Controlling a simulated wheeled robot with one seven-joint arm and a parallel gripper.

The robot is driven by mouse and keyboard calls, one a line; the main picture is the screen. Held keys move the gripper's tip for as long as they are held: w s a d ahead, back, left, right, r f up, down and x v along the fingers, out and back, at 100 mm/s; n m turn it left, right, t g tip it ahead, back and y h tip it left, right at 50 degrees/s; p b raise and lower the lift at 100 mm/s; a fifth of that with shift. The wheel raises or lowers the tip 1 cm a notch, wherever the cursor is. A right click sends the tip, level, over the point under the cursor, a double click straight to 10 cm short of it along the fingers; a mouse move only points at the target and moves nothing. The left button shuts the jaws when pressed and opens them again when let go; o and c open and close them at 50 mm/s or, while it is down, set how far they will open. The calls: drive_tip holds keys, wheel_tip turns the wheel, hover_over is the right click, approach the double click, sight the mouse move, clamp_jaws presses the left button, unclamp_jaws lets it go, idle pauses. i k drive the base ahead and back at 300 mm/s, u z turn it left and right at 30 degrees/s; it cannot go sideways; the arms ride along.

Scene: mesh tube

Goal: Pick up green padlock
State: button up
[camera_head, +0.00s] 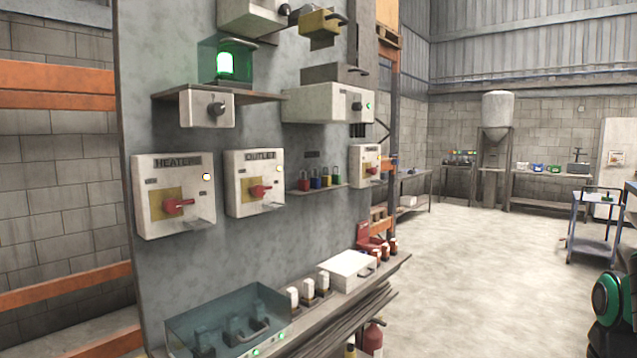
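A small green padlock (326,179) stands in a row of padlocks on a narrow shelf (318,188) fixed to the grey panel. The shelf is between the OUTLET box and a smaller switch box to the right. A blue padlock (315,181) is on its left and a yellow padlock (337,178) on its right. A red padlock (304,183) is at the left end. The padlocks look upright, but they are small in this view. My gripper is not in view, and nothing is seen touching the padlocks.
The OUTLET box (255,183) and HEATER box (173,195) jut out to the left. A white control box (328,104) hangs above the padlocks. Below, a ledge holds a clear teal case (228,322) and a white box (349,270). Open floor (480,270) lies right.

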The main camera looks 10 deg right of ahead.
sight(336, 178)
drive_tip(key=u, duration=0.1)
drive_tip(key=i, duration=2.05)
drive_tip(key=z, duration=0.55)
